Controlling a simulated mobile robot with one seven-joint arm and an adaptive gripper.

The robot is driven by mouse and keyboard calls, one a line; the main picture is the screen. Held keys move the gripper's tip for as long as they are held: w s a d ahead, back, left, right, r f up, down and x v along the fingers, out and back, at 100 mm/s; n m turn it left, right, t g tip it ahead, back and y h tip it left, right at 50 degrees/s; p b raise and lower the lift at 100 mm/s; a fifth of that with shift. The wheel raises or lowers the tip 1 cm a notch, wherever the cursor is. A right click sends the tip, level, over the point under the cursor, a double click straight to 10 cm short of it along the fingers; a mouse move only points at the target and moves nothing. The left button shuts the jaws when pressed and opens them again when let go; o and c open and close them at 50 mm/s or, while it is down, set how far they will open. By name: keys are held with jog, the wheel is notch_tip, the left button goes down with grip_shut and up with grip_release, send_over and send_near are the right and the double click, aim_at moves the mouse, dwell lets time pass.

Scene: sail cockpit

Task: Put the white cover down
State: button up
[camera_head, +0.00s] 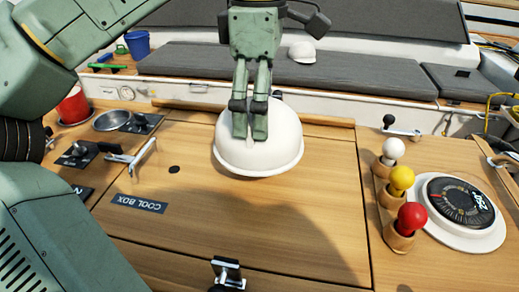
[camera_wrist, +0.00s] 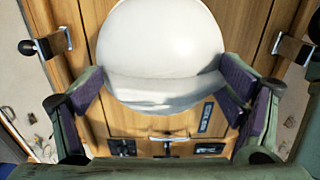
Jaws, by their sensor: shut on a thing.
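The white cover (camera_head: 283,148) is a smooth rounded dome over the cool box lid, left of the compass. My gripper (camera_head: 250,136) reaches down onto it from above and is shut on it. In the wrist view the cover (camera_wrist: 160,45) fills the space between the two finger pads of my gripper (camera_wrist: 165,88). Its rim is slightly tilted in the head view. A shadow falls on the wood in front of it, but I cannot tell how far its rim is above the wood.
A compass (camera_head: 462,212) sits at the right beside red (camera_head: 411,217), yellow (camera_head: 402,178) and white (camera_head: 393,149) knobs. The cool box lid (camera_head: 215,225) has clear wood in front of the cover. A white cap (camera_head: 302,53) lies on the bench.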

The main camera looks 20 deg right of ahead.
jog(key=shift+w+d+f+p, duration=0.1)
jog(key=shift+f+p, duration=0.05)
jog(key=shift+f, duration=1.45)
jog(key=shift+w+d+f+p, duration=0.1)
jog(key=shift+f+p, duration=0.05)
jog(key=shift+f, duration=1.45)
jog(key=shift+f, duration=0.1)
jog(key=o, duration=1)
notch_tip(320, 180, up, 12)
jog(key=shift+r+p, duration=0.15)
jog(key=shift+p, duration=0.85)
